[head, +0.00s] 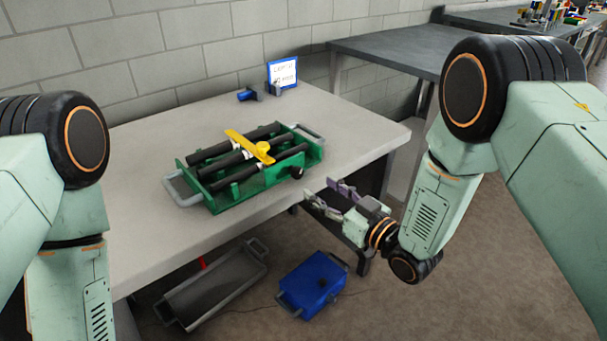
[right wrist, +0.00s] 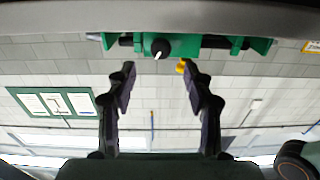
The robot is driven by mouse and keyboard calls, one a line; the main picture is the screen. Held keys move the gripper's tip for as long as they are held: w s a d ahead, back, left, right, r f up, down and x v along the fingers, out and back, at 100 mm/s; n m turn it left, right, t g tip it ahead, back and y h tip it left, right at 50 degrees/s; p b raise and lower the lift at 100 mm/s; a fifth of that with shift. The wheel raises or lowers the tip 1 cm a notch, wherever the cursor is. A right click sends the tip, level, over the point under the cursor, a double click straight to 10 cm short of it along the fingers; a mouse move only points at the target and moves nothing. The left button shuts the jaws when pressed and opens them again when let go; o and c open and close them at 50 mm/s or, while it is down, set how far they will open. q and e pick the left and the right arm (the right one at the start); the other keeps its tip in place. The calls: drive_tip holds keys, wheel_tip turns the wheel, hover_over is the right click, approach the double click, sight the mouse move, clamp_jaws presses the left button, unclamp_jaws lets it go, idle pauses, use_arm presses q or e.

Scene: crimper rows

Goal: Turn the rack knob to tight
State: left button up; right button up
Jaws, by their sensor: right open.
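The green rack (head: 222,197) stands on the table and holds several dark rods, with a yellow bar (head: 240,139) lying across them. The black knob (head: 297,172) sits on the rack's front side near its right end. In the right wrist view the knob (right wrist: 163,45) shows a white pointer mark; no tight label can be read. My right gripper (head: 322,197) is open and empty, off the table's front edge and apart from the knob. In the right wrist view its two fingers (right wrist: 157,75) are spread, with the knob beyond them. My left gripper is out of view.
The table (head: 135,215) has free room around the rack. A small sign (head: 283,73) and a blue tool (head: 248,95) are at the back. A grey tray (head: 212,285) and a blue box (head: 312,285) are below the table's front edge. Another table (head: 390,47) stands behind.

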sight(300, 175)
drive_tip(key=b+x, duration=0.1)
drive_tip(key=x, duration=0.6)
drive_tip(key=shift+w+a+f+b, duration=0.1)
drive_tip(key=shift+w+a+b, duration=0.1)
drive_tip(key=shift+a+b, duration=0.15)
drive_tip(key=shift+d, duration=0.1)
drive_tip(key=shift+c, duration=0.3)
clamp_jaws()
